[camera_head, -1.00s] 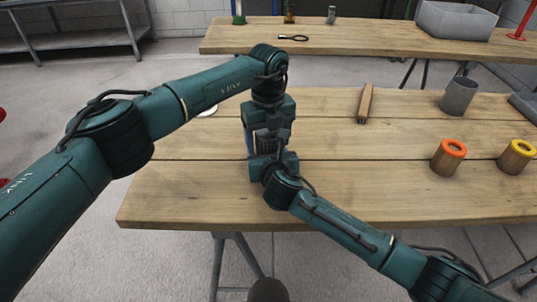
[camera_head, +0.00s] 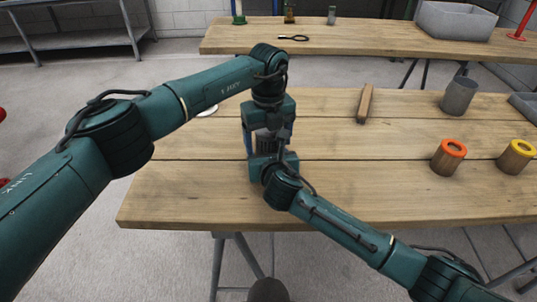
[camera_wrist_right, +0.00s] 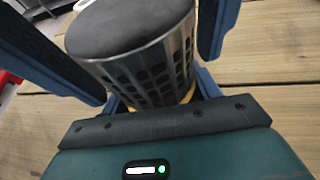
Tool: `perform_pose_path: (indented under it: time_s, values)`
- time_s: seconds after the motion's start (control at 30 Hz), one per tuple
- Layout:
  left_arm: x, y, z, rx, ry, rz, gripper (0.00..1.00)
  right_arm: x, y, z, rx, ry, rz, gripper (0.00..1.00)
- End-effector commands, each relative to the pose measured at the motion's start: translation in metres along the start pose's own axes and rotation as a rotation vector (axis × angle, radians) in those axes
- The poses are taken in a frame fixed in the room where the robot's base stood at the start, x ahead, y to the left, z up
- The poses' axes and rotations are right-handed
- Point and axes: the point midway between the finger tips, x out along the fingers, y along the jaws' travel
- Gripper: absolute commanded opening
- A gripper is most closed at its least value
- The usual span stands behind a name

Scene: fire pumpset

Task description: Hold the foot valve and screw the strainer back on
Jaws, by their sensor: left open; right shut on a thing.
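The strainer (camera_wrist_right: 155,75), a metal cylinder with a perforated side and a flat dark grey end, fills the upper middle of the right wrist view. The blue fingers of my right gripper (camera_wrist_right: 140,40) stand on both sides of it, shut on it. A bit of yellow shows at its far base. In the head view my left gripper (camera_head: 268,130) points down over the near table, directly above my right gripper (camera_head: 268,160), and is open. A small grey metal part shows between them. My arms hide most of it, and I cannot make out the foot valve.
On the near table (camera_head: 180,190) stand an orange-ringed cylinder (camera_head: 447,160), a yellow-ringed cylinder (camera_head: 515,158), a grey cup (camera_head: 459,97) and a wooden bar (camera_head: 365,103). A back table (camera_head: 350,50) holds a grey bin (camera_head: 455,22). The near table's front left is clear.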

Motion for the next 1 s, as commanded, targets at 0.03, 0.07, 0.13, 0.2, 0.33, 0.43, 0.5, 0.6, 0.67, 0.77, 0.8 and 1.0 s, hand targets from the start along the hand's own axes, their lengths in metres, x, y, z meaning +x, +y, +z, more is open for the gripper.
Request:
perform_pose_path:
  time_s: [0.03, 0.07, 0.13, 0.2, 0.33, 0.43, 0.5, 0.6, 0.67, 0.77, 0.8, 1.0]
  values:
    - [-0.001, 0.000, 0.000, 0.000, 0.000, 0.000, 0.78, 0.000, -0.002, -0.001, 0.000, 0.002, -0.003, 0.00]
    - [-0.003, 0.000, 0.000, 0.000, -0.001, -0.001, 0.78, 0.000, -0.002, -0.001, 0.000, 0.002, -0.004, 0.00]
    - [-0.008, 0.000, 0.001, 0.000, -0.002, -0.002, 0.78, 0.000, -0.002, -0.001, 0.000, 0.002, -0.003, 0.00]
    - [-0.017, 0.000, 0.001, 0.000, -0.003, -0.001, 0.78, 0.000, -0.002, -0.001, 0.000, 0.002, -0.004, 0.00]
    - [-0.035, 0.000, 0.001, -0.001, -0.003, -0.002, 0.78, 0.000, -0.001, -0.001, 0.000, 0.002, -0.003, 0.00]
    - [-0.044, 0.000, 0.000, 0.000, -0.001, -0.001, 0.78, 0.001, -0.001, -0.001, 0.000, 0.002, -0.003, 0.00]
    - [-0.046, 0.000, 0.000, 0.000, -0.001, -0.001, 0.78, 0.001, -0.001, -0.001, 0.000, 0.002, -0.003, 0.00]
    - [-0.045, 0.000, 0.000, 0.000, 0.000, -0.001, 0.78, 0.000, -0.001, -0.001, 0.000, 0.002, -0.003, 0.00]
    - [-0.045, 0.000, 0.000, 0.000, 0.000, 0.000, 0.78, 0.000, -0.001, -0.001, 0.000, 0.002, -0.003, 0.00]
    - [-0.049, 0.000, 0.001, 0.000, -0.003, 0.000, 0.73, 0.000, -0.001, -0.001, 0.000, 0.002, -0.003, 0.00]
    - [-0.055, 0.000, 0.001, 0.001, -0.004, -0.001, 0.73, 0.000, -0.001, -0.001, 0.000, 0.002, -0.003, 0.00]
    - [-0.079, 0.000, 0.001, 0.000, -0.003, 0.001, 0.73, 0.001, -0.001, -0.001, 0.000, 0.002, -0.003, 0.00]
